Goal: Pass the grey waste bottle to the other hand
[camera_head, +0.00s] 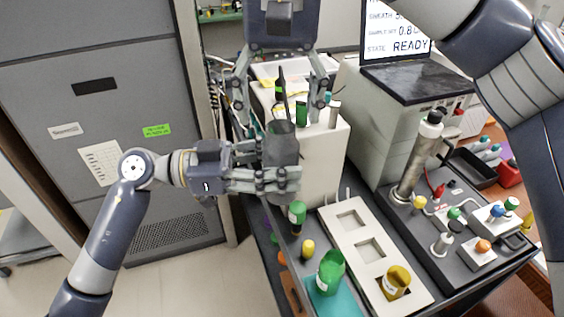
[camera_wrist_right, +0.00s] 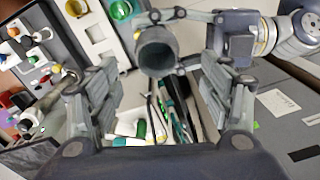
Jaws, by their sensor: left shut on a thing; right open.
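The grey waste bottle (camera_head: 283,150) is a dark grey cylinder, held roughly upright near the middle of the head view. My left gripper (camera_head: 282,180) comes in from the left and is shut around its lower part. My right gripper (camera_head: 280,108) is above it, fingers spread and pointing down, open and empty. The bottle's top lies just below the gap between the right fingertips in the head view. In the right wrist view, the bottle's round open mouth (camera_wrist_right: 157,52) shows beyond the spread right fingers (camera_wrist_right: 160,75); neither visibly touches it. The left fingers hide part of its lower body.
A white box (camera_head: 322,165) stands behind the bottle, with small bottles on top. A metal cylinder (camera_head: 415,160) and a laptop (camera_head: 418,80) are to the right.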

